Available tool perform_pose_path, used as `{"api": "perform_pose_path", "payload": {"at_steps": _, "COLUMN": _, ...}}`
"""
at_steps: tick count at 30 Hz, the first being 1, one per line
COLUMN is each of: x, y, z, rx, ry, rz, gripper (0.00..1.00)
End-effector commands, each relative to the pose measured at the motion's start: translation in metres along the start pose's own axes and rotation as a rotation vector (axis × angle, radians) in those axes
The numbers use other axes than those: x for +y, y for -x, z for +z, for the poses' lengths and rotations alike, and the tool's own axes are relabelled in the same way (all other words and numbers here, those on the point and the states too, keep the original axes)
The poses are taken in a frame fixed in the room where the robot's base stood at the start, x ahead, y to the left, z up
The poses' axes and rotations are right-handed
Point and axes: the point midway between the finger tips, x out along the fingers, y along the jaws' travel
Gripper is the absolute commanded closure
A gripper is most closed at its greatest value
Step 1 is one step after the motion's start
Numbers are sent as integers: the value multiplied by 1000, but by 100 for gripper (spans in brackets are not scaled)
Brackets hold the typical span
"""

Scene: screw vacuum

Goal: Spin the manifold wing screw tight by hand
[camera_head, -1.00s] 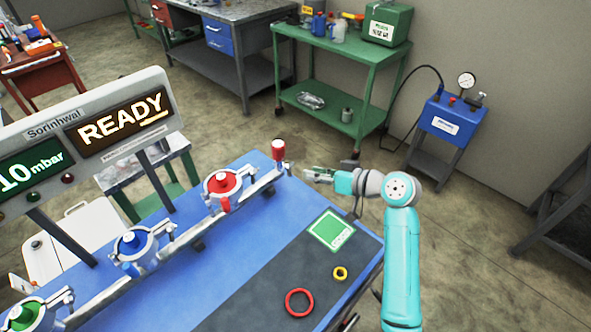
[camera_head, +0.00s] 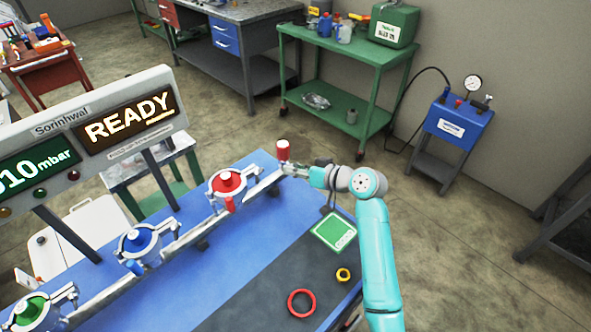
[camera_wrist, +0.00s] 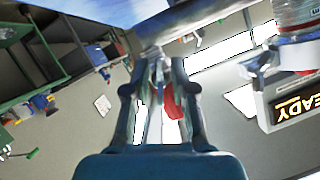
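The silver manifold pipe (camera_head: 190,236) runs along the blue bench, with a red-topped fitting (camera_head: 283,150) at its far end. My gripper (camera_head: 296,170) is beside that far end, just right of the red-topped fitting. In the wrist view the two fingers of my gripper (camera_wrist: 164,62) point toward the pipe (camera_wrist: 185,22). A red shape (camera_wrist: 171,104) shows between the fingers. I cannot make out the wing screw itself, nor whether the fingertips touch or hold anything.
Clamped ports with red (camera_head: 226,181), blue (camera_head: 137,240) and green (camera_head: 30,308) caps line the pipe. A READY display (camera_head: 130,118) stands at left. A green card (camera_head: 333,232), red ring (camera_head: 301,303) and yellow ring (camera_head: 343,275) lie on the bench's front part.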

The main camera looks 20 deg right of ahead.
Motion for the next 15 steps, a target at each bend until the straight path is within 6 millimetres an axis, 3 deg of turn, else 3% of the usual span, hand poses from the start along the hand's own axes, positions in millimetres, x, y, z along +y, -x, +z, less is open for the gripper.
{"api": "perform_pose_path", "payload": {"at_steps": 1, "x": 0, "y": 0, "z": 0, "rx": 0, "ry": 0, "rz": 0, "gripper": 94}}
{"api": "perform_pose_path", "payload": {"at_steps": 2, "x": 0, "y": 0, "z": 0, "rx": 0, "ry": 0, "rz": 0, "gripper": 100}}
{"api": "perform_pose_path", "payload": {"at_steps": 15, "x": 1, "y": 0, "z": 0, "rx": 1, "ry": -119, "rz": -48, "gripper": 100}}
